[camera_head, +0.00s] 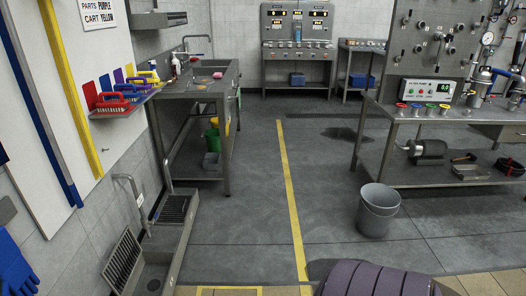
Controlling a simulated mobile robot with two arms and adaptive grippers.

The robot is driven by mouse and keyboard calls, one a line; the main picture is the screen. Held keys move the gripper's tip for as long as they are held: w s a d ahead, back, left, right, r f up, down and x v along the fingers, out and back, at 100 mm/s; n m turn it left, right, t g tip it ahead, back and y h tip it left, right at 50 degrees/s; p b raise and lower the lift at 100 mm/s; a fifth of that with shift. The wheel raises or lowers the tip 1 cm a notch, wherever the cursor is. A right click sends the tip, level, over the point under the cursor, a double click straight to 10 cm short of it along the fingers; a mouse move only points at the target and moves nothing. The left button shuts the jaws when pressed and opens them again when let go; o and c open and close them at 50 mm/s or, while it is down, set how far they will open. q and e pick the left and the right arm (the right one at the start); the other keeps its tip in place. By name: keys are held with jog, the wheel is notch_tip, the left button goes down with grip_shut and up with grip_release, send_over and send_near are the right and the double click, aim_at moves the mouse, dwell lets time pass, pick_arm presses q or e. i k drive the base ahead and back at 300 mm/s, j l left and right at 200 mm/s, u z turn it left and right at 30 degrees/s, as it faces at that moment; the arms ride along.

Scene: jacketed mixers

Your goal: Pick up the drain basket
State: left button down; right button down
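A low metal floor trough (187,245) runs along the left wall at the lower left. A slatted grate (122,262) leans upright against the wall at its near end, and another slatted grate (174,208) lies in its far part. A small dark round spot (154,284) shows in the near basin, at the bottom of the view. It may be the drain or its basket, but it is too small to tell. Neither of my grippers is in view.
A grey bucket (378,212) stands on the floor at right, before a steel workbench (440,182). A sink bench (228,92) stands beyond the trough. Brushes (112,104) sit on a left wall shelf. The floor around the yellow line (291,195) is clear.

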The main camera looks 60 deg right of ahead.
aim_at(212, 162)
jog(key=z, duration=1.5)
jog(key=i+l+z, duration=0.1)
jog(key=i+z, duration=0.25)
jog(key=i, duration=0.4)
